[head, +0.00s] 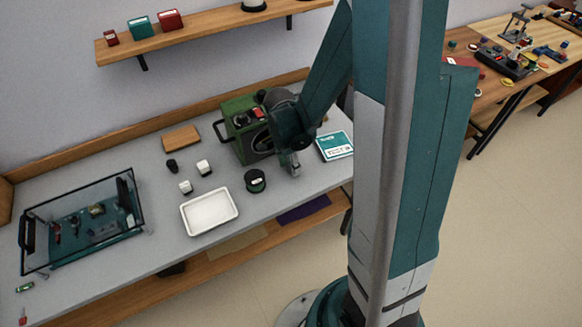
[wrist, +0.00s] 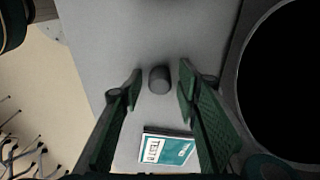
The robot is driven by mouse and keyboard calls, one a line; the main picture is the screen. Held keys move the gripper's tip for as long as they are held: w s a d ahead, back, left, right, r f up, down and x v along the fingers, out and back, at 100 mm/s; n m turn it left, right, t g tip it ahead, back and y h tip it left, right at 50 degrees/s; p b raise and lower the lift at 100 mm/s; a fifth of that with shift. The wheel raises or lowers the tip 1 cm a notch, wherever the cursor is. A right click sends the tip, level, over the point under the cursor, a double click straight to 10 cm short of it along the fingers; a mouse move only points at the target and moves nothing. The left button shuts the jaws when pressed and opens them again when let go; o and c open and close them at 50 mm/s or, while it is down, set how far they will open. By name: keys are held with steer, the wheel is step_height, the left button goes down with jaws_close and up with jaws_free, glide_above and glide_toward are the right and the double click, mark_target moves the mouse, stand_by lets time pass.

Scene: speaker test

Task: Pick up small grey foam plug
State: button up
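The small grey foam plug (wrist: 159,79) is a short dark grey cylinder on the grey bench top in the wrist view. My gripper (wrist: 161,78) is open, with one finger on each side of the plug in that view. Gaps show between the plug and both fingertips. How far the tips are above the bench is hard to tell. In the head view my gripper (head: 295,168) points down just right of the green speaker box (head: 242,130). I cannot make out the plug in the head view; the gripper likely hides it.
The speaker's round black opening (wrist: 285,80) is close on the right in the wrist view. A teal and white test booklet (head: 335,146) lies near the gripper. A black spool (head: 255,181), white tray (head: 209,212) and glass-topped case (head: 80,220) stand further left.

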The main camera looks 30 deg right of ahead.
steer(key=c, duration=0.5)
steer(key=shift+o, duration=0.2)
steer(key=shift+r, duration=0.1)
steer(key=shift+r+p, duration=1.45)
steer(key=shift+r, duration=3.4)
